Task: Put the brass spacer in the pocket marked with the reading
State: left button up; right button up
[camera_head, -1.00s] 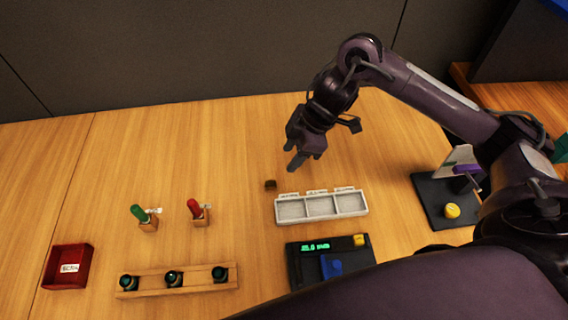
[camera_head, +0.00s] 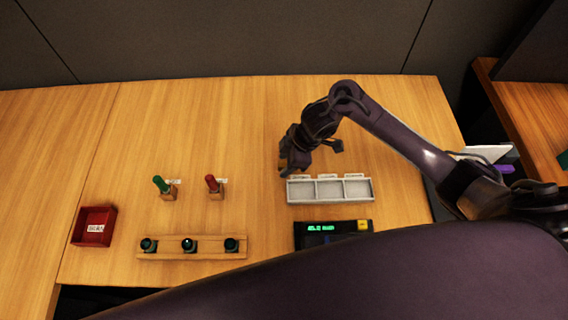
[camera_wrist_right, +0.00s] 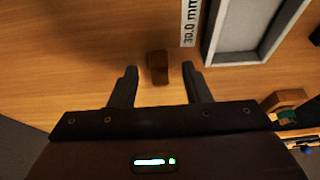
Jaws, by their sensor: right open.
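The brass spacer (camera_wrist_right: 157,67) is a small brown block on the wooden table in the wrist view, between the tips of my open right gripper (camera_wrist_right: 160,85), with a gap on each side. In the head view the right gripper (camera_head: 292,172) points down just left of the pocket tray and hides the spacer. The white tray (camera_head: 331,203) has three empty pockets in a row, with small labels behind them. One label (camera_wrist_right: 190,22) reads 30.0 mm in the wrist view. The readout (camera_head: 320,228) shows green digits, too small to read surely. My left gripper is out of view.
A red tray (camera_head: 94,227) stands at the far left. A wooden rack (camera_head: 212,246) holds several dark round pieces. Green (camera_head: 160,184) and red (camera_head: 212,183) handled items stand behind it. A yellow button (camera_head: 362,225) sits by the readout. The back middle of the table is clear.

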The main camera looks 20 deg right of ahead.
grip_shut()
jog(key=shift+r, duration=0.1)
dwell(0.3)
